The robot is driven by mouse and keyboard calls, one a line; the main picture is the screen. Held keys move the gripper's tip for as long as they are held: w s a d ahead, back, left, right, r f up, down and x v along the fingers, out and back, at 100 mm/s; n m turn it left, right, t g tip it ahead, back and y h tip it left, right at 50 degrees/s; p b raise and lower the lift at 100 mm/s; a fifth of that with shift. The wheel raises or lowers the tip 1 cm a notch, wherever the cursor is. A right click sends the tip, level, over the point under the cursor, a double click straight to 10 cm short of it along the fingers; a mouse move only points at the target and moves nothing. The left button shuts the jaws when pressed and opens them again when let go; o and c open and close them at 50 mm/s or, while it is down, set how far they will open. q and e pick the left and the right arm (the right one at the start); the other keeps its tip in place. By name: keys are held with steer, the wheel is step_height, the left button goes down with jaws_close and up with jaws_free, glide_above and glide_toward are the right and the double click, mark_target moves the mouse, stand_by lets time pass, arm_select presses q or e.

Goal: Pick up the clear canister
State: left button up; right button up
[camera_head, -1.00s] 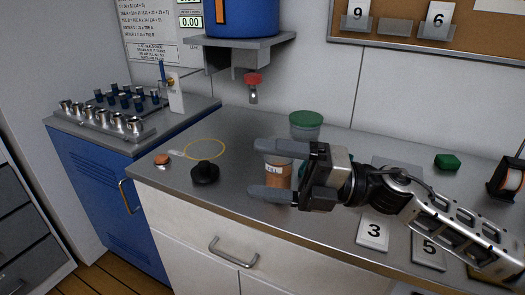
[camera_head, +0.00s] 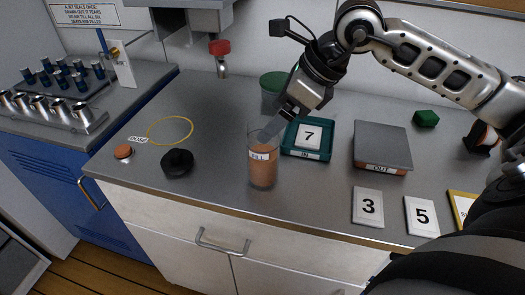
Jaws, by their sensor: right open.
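The clear canister (camera_head: 263,172) stands upright on the metal counter near its front edge. It is see-through, with brown-orange contents and a white label reading FILL. The canister does not look lifted. My left gripper is not in view.
A black cap (camera_head: 177,162), an orange button (camera_head: 123,152) and a yellow ring (camera_head: 170,130) lie left on the counter. A green-lidded jar (camera_head: 273,83) stands behind. A teal IN tray (camera_head: 296,152) with card 7, and a grey OUT tray (camera_head: 381,147), are right. A red-collared nozzle (camera_head: 220,55) hangs above.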

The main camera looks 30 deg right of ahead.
mark_target(258, 132)
steer(key=p+x, duration=0.1)
steer(key=x, duration=0.5)
steer(key=shift+w+f+p, duration=0.15)
steer(key=shift+f+p, duration=0.15)
steer(key=shift+a, duration=0.1)
steer(key=c, duration=1.4)
steer(key=shift+r, duration=0.1)
steer(key=shift+c, duration=1)
steer(key=shift+r, duration=0.1)
